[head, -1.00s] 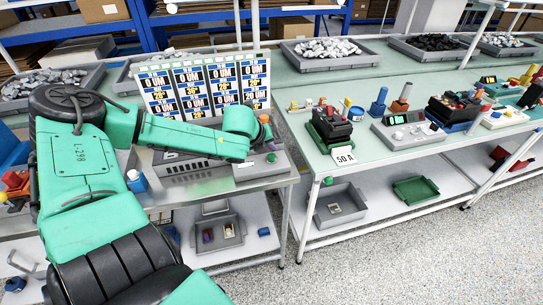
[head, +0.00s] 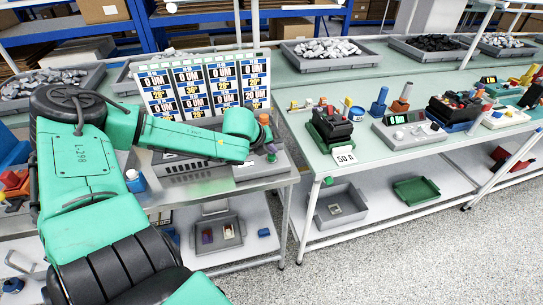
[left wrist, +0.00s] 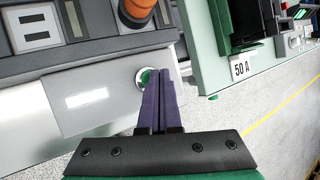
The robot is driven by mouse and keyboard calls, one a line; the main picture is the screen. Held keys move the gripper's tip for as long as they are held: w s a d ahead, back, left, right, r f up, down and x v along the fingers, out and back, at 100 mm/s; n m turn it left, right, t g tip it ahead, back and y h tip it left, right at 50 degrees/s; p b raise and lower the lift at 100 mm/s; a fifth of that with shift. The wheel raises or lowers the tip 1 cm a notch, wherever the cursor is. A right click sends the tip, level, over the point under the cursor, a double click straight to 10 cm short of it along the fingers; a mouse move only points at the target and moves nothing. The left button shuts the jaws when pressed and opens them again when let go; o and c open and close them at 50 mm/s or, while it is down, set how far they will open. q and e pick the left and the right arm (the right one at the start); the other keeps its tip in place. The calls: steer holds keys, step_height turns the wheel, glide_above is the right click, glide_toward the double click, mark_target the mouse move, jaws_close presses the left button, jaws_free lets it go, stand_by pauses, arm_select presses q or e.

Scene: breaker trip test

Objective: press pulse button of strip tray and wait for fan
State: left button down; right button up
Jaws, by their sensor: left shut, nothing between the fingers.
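The grey unit with a sloped front panel (left wrist: 60,105) stands on the left bench; I take it to be the strip tray. Its green button (left wrist: 145,77) sits in a pale ring on that panel and also shows in the head view (head: 271,158). My left gripper (left wrist: 158,72) is shut and empty, its dark purple fingertips right at the button, covering its right part. It also shows in the head view (head: 270,149), just above the button. I cannot tell whether the tips touch or press it. I cannot make out a fan. My right gripper is out of view.
An orange knob (left wrist: 137,10) stands on the unit close beyond the button. A board of printed cards (head: 205,88) stands behind my left arm. A gap separates this bench from the right bench, where a black device (head: 332,125) stands by a "50 A" label (head: 344,158).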

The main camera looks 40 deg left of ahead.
mark_target(271, 157)
arm_select(q)
steer(key=shift+f+b, duration=0.35)
steer(key=shift+f, duration=0.15)
stand_by(0.5)
steer(key=shift+r+p, duration=0.95)
step_height(271, 157, up, 5)
steer(key=p, duration=0.5)
steer(key=shift+r, duration=0.1)
steer(key=shift+f, duration=0.2)
